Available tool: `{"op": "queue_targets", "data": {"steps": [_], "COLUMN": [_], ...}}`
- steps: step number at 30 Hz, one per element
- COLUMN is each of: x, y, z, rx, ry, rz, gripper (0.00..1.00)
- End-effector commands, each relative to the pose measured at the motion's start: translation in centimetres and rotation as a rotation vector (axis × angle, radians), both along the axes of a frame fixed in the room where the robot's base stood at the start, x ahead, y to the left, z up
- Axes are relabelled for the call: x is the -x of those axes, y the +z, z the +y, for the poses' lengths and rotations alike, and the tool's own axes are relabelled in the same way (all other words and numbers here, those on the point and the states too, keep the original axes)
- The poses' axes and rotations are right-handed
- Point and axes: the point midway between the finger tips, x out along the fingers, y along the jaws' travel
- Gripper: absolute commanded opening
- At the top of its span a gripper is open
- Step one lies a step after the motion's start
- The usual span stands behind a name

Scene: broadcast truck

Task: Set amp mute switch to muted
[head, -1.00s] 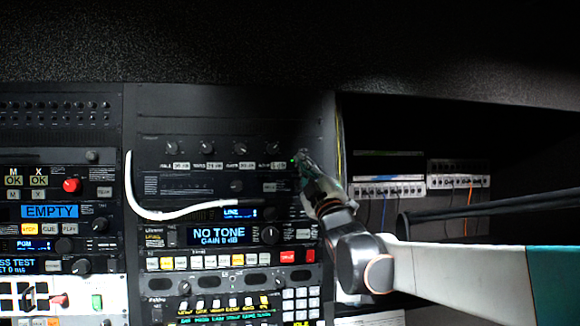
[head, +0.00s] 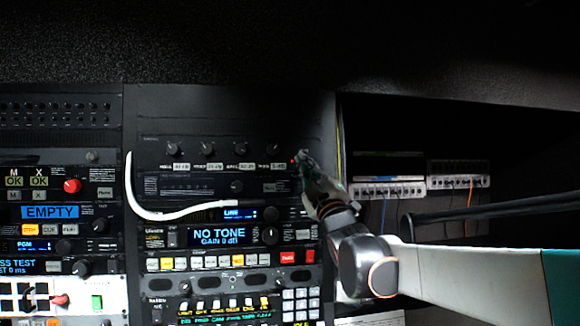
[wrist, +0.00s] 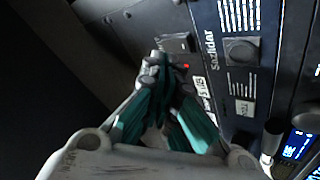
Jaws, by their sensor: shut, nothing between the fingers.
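The amp (head: 225,143) is the dark top rack unit with a row of knobs in the head view. My gripper (head: 303,157) is shut and empty, its fingertips at the right end of this unit. A small red light (head: 293,161) shows just left of the fingertips, and the red light (wrist: 186,66) also shows in the wrist view. In the wrist view my gripper (wrist: 156,62) has its green-sided fingers together close to the panel. A dark rectangular plate (wrist: 176,42) lies just beyond the tips. The switch lever cannot be made out; the fingers may hide it.
A white cable (head: 170,213) loops across the rack below the amp.

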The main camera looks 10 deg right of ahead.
Motion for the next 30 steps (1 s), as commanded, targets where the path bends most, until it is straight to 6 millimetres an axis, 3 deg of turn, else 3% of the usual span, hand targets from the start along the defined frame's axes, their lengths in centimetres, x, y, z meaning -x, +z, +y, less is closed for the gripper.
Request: {"op": "queue_targets", "data": {"steps": [9,24,30], "x": [0.2,4.4,5.0], "y": [0.1,0.6,0.6], "z": [0.0,0.0,0.0], "rx": [0.0,0.0,0.0], "ry": [0.0,0.0,0.0], "rz": [0.0,0.0,0.0], "gripper": [0.0,0.0,0.0]}}
